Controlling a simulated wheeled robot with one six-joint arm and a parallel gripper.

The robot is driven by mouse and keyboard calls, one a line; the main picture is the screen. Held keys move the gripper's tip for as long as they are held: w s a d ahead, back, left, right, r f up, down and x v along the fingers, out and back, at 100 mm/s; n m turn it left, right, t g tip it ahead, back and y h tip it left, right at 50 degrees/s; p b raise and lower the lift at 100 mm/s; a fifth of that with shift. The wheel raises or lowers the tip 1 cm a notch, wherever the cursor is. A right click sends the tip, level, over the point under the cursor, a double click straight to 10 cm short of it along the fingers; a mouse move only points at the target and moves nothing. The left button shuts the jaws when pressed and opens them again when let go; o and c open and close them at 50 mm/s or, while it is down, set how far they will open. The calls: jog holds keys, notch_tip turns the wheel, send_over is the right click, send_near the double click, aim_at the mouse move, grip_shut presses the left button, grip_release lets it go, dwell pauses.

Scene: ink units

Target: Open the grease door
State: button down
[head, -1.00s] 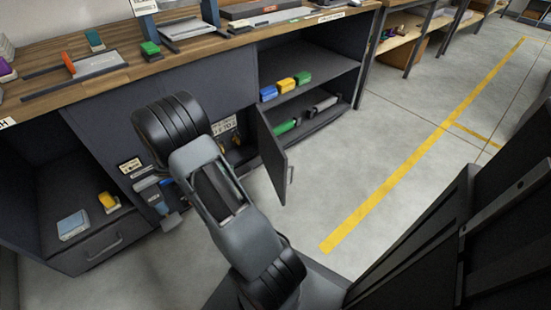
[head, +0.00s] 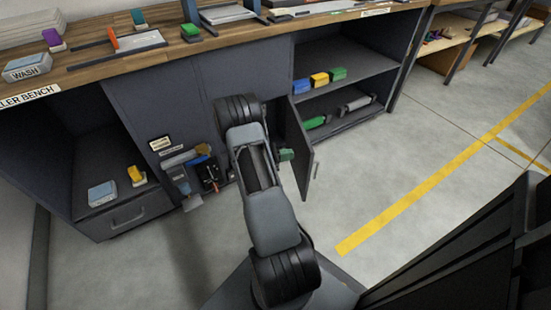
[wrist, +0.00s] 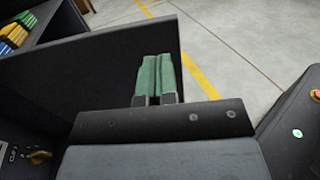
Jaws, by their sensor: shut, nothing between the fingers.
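The grease door (head: 303,160) is a dark grey panel standing partly open, swung out from the bench front. Its handle (head: 315,169) is on the face turned right in the head view. My gripper (head: 286,155) has green fingertips and is on the left, inner side of the door, close to it. In the wrist view my gripper (wrist: 155,78) is shut and empty, its fingers together in front of the door's dark face (wrist: 95,65). I cannot tell whether they touch it. My arm hides much of the opening behind the door.
Right of the door are open shelves with blue, yellow and green items (head: 320,79). To the left are a wall-mounted device (head: 210,173) and a drawer (head: 120,215). The floor (head: 370,170) right of the door is clear, with a yellow line (head: 440,188).

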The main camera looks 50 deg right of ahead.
aim_at(309, 151)
jog(key=shift+b+x, duration=0.75)
jog(key=shift+x, duration=2)
jog(key=shift+d, duration=0.1)
